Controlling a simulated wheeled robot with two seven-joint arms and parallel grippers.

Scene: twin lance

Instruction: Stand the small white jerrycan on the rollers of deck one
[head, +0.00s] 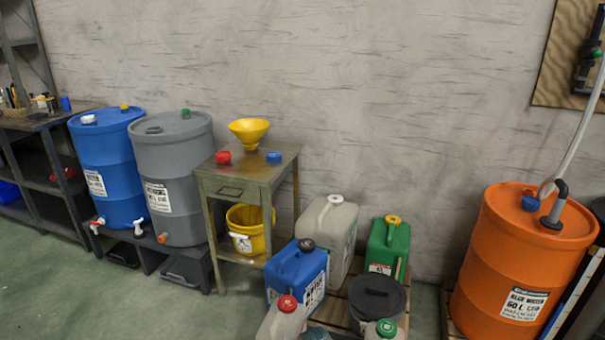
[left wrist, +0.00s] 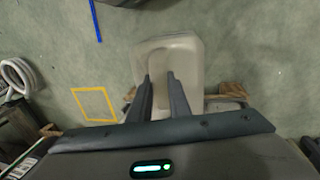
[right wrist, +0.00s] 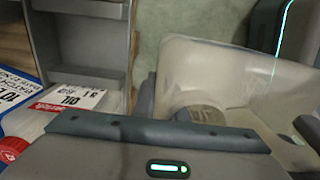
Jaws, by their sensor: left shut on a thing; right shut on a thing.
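My left gripper (left wrist: 160,95) is shut on a pale, greyish-white jerrycan (left wrist: 180,52) in the left wrist view; its fingers reach over the can's near part. My right gripper (right wrist: 225,110) is shut on a translucent whitish container (right wrist: 235,65) with a pale round cap in the right wrist view. I cannot tell whether both hold the same can. There, a whitish can with a red cap (head: 283,320) and another with a green cap (head: 384,331) are cut off at the bottom edge. I cannot make out deck one's rollers.
A blue jerrycan (head: 297,270), a tall grey-white can (head: 327,235), a green can (head: 388,245) and a black-lidded bucket (head: 376,302) crowd a pallet. An orange drum (head: 520,255) stands right, a metal table (head: 246,180) left of centre. Green floor at left (head: 90,290) is clear.

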